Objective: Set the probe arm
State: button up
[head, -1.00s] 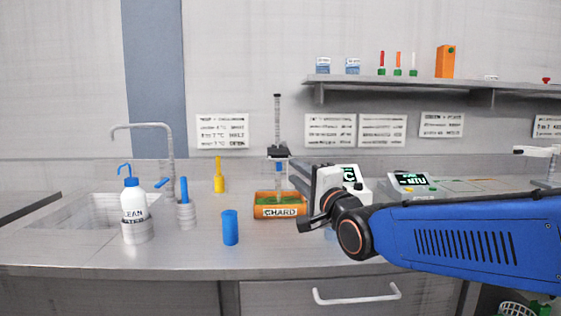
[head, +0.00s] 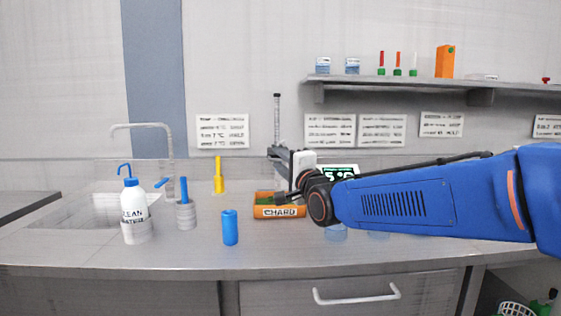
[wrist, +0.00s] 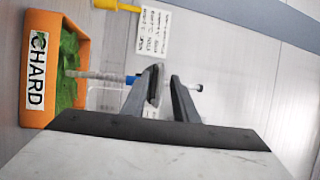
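The probe stand's grey post (head: 277,120) rises behind the orange chard tray (head: 279,211) in the head view. My gripper (head: 281,176) is at the post, above the tray, and hides most of the probe arm. In the wrist view, my gripper's fingers (wrist: 166,80) are apart, with wall showing between their tips. A thin rod with a blue part (wrist: 131,80) runs from over the tray (wrist: 38,120) to behind the fingers. A dark end shows beyond them. I cannot tell whether the fingers touch the probe arm.
A meter (head: 343,170) is partly behind my arm. A shelf (head: 430,84) hangs at upper right. The front counter strip is clear.

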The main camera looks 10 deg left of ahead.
jog(key=shift+c, duration=0.2)
grip_shut()
dwell(0.5)
jog(key=shift+r, duration=0.1)
dwell(0.5)
